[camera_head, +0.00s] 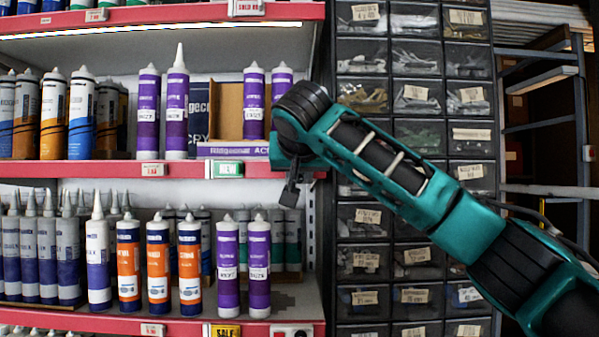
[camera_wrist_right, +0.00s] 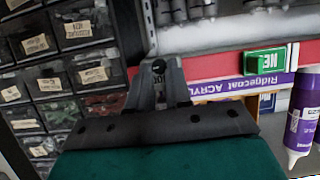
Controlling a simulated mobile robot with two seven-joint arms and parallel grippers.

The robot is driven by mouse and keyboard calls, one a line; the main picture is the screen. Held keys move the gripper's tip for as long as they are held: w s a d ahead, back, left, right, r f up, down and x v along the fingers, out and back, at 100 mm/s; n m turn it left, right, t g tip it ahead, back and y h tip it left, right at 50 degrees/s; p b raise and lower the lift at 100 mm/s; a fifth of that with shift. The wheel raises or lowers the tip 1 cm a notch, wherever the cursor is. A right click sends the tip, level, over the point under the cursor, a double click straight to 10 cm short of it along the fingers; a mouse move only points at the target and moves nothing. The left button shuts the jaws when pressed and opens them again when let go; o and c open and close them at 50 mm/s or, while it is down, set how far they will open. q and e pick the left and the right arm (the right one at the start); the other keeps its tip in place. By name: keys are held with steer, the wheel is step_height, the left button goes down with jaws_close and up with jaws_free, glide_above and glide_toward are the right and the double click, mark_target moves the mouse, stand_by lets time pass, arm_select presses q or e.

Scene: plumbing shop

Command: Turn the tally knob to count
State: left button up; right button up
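No part is clearly readable as the tally knob. A small pale unit with red round parts (camera_head: 292,332) sits on the lower red shelf edge, cut off by the bottom of the head view; I cannot tell whether it is the tally. My right gripper (camera_head: 291,194) hangs in front of the shelf's right end, above that unit and apart from it. In the right wrist view, the right gripper's fingertips (camera_wrist_right: 160,66) meet with nothing visible between them. My left gripper is in neither view.
Red-edged shelves (camera_head: 80,171) hold several sealant tubes, with purple ones (camera_head: 259,265) below and left of the right gripper. A green label (camera_head: 228,169) is on the middle edge. Dark drawers (camera_head: 415,130) stand to the right, behind my right arm.

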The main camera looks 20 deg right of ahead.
jaws_close()
steer(key=shift+n+h, duration=0.3)
steer(key=shift+a+n+h, duration=0.25)
steer(key=shift+n+h, duration=0.45)
steer(key=shift+n, duration=0.3)
steer(key=n+h, duration=0.1)
steer(key=n, duration=0.2)
steer(key=f+n+t+h, duration=0.1)
steer(key=n+h, duration=0.1)
steer(key=n, duration=0.2)
steer(key=n+h, duration=0.2)
steer(key=n, duration=0.1)
steer(key=shift+w+a+f+n, duration=0.2)
steer(key=shift+a+n, duration=0.1)
steer(key=shift+a, duration=0.1)
steer(key=shift+n, duration=0.3)
